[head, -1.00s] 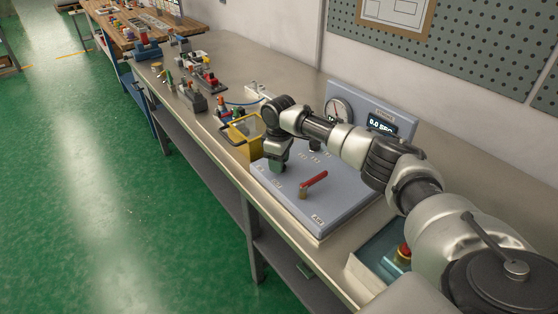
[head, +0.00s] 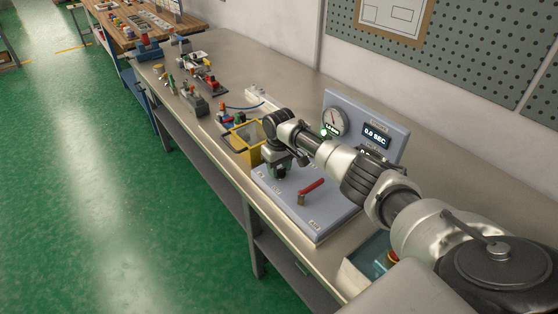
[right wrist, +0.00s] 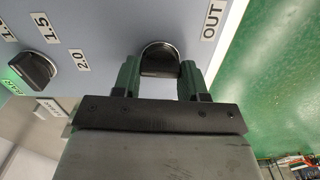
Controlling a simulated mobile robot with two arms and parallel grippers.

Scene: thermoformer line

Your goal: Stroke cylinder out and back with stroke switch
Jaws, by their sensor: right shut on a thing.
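The stroke switch is a black knob (right wrist: 160,60) beside the OUT label (right wrist: 213,18) in the right wrist view. My right gripper (right wrist: 160,78) has its two green fingers on either side of the knob and is shut on it. In the head view my right gripper (head: 281,174) is at the left part of the sloped blue-grey panel (head: 325,222) and hides the switch there. The cylinder cannot be made out clearly. My left gripper is not in view.
A red lever (head: 312,187) stands on the panel close to my gripper. Behind are a gauge (head: 334,120) and a display (head: 376,135) reading 0.0 SEC.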

